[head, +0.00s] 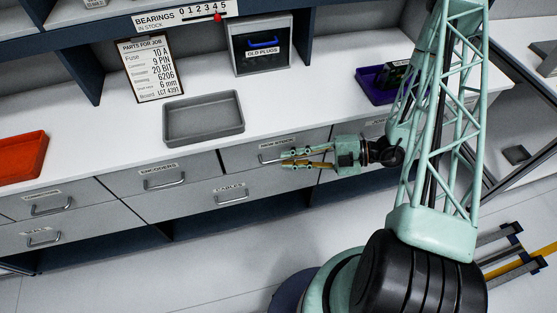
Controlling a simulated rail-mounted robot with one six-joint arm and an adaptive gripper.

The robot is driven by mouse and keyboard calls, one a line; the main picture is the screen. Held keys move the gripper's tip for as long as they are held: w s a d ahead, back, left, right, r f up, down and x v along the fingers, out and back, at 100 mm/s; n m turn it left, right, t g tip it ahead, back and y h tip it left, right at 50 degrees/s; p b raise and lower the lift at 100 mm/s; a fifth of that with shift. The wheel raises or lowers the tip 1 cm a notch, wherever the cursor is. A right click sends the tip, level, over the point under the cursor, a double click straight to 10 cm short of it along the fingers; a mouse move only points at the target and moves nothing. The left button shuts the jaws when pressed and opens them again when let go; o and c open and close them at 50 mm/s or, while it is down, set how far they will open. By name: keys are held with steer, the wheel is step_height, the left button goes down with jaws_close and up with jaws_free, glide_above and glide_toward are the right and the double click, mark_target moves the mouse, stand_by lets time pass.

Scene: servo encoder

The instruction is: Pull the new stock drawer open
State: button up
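The new stock drawer (237,160) is in the upper row of the counter front, near the middle of the head view. Its front looks flush with its neighbours, so it appears shut. A small label, partly legible, sits above its bar handle (265,160). My gripper (285,160) reaches in from the right, its two fingers pointing left with a gap between the tips. The tips overlap the right part of the handle in the picture. I cannot tell whether they touch it. The right part of the drawer front is partly hidden by my gripper.
The encoders drawer (150,180) is to the left and the cables drawer (220,197) is below. On the counter are a grey tray (203,135), a red tray (22,170), an old plugs bin (262,60), a purple tray (368,92) and a clipboard (150,70).

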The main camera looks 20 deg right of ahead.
mark_target(279, 160)
steer(key=shift+x, duration=1.95)
steer(key=shift+c, duration=0.2)
jaws_close()
steer(key=shift+s, duration=0.15)
